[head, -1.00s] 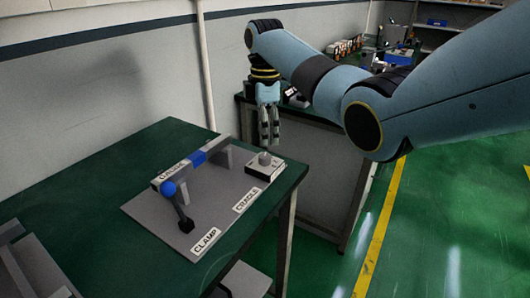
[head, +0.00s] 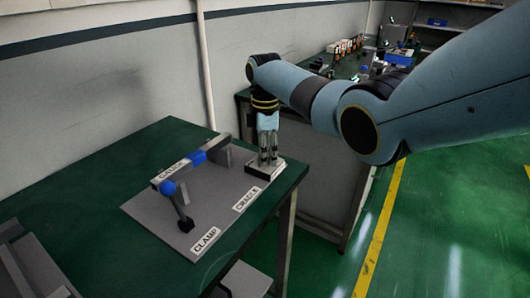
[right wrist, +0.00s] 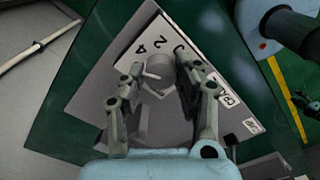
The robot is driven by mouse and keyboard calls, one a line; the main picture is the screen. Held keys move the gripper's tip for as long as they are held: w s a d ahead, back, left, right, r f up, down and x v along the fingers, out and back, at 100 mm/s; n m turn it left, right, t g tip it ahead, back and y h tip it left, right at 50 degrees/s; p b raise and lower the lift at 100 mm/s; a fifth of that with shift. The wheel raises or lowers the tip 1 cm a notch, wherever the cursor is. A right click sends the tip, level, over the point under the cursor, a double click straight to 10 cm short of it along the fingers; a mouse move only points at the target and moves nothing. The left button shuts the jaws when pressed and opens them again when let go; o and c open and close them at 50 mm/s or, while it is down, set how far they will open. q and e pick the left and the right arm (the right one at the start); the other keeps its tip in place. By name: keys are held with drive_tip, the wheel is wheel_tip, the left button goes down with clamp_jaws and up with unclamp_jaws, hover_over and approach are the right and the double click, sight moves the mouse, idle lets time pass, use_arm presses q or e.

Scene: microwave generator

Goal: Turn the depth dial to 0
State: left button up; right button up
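The depth dial is a small grey knob (right wrist: 158,78) on a white box (head: 263,170) at the right corner of the grey fixture plate. Printed figures, among them a 2 and a 4, show on the box beside the knob in the right wrist view; others are partly hidden by a finger. My right gripper (head: 268,158) points down at the box and hides the knob in the head view. In the right wrist view its fingers (right wrist: 159,70) are open, one on each side of the knob; I cannot tell whether they touch it. My left gripper is not in view.
The grey plate (head: 150,212) carries a clamp with a blue ball (head: 167,188), a bar, and labels CLAMP and CRADLE. It lies on a green table (head: 90,185). Another bench (head: 310,140) with items stands behind, and a grey object lies at the lower left.

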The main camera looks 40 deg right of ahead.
clamp_jaws()
drive_tip(key=m+p, duration=0.2)
drive_tip(key=m, duration=0.2)
drive_tip(key=shift+r, duration=0.15)
drive_tip(key=m+p, duration=0.2)
drive_tip(key=m, duration=0.3)
drive_tip(key=m+p, duration=0.1)
drive_tip(key=m, duration=0.6)
drive_tip(key=m+p, duration=0.1)
drive_tip(key=m, duration=0.2)
drive_tip(key=shift+m, duration=1.9)
